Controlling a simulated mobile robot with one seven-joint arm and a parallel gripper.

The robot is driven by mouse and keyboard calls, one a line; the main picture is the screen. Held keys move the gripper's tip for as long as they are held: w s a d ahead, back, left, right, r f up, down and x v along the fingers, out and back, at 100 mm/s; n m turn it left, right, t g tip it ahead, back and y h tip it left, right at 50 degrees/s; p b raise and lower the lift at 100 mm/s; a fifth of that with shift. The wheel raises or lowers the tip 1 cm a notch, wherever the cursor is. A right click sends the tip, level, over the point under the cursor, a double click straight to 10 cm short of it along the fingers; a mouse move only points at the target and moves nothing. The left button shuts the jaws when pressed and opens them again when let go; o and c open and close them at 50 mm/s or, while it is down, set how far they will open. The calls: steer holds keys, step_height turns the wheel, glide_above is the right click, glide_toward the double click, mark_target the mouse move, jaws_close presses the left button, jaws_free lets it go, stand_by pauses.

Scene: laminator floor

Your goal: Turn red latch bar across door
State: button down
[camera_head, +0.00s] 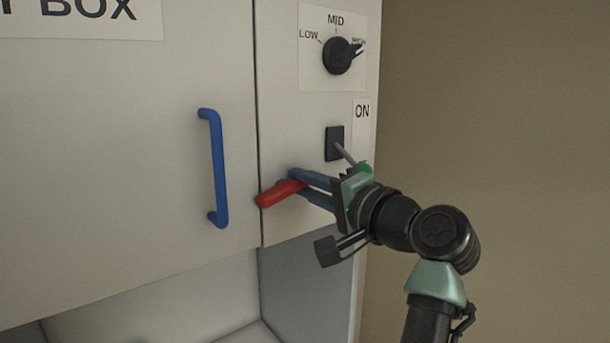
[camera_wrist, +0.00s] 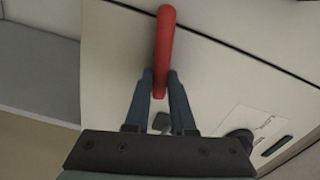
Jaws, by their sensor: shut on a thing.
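The red latch bar (camera_head: 275,196) is on the right-hand panel, tilted with its free end lower left at the door seam. In the wrist view, the red latch bar (camera_wrist: 164,42) reaches the seam line with its rounded end. My gripper (camera_head: 292,182) is shut on the bar, with its blue fingers on either side; the fingers also show in the wrist view (camera_wrist: 160,76). The bar's right end is hidden behind the fingers in the head view. The pale door (camera_head: 120,160) is left of the seam and looks closed.
A blue handle (camera_head: 217,170) stands out from the door, left of the bar. Close above my gripper, a lever with a green tip (camera_head: 366,168) comes from a black switch plate (camera_head: 334,141) beside "ON". A black dial (camera_head: 338,56) is higher up. Open space lies below the door.

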steer(key=shift+d+f+m+p, duration=0.15)
steer(key=shift+m+p, duration=0.25)
steer(key=shift+m, duration=0.9)
steer(key=c, duration=0.8)
jaws_free()
steer(key=shift+f, duration=0.15)
steer(key=shift+o, duration=0.2)
steer(key=b+v, duration=0.6)
steer(key=v, duration=0.7)
steer(key=shift+b, duration=0.4)
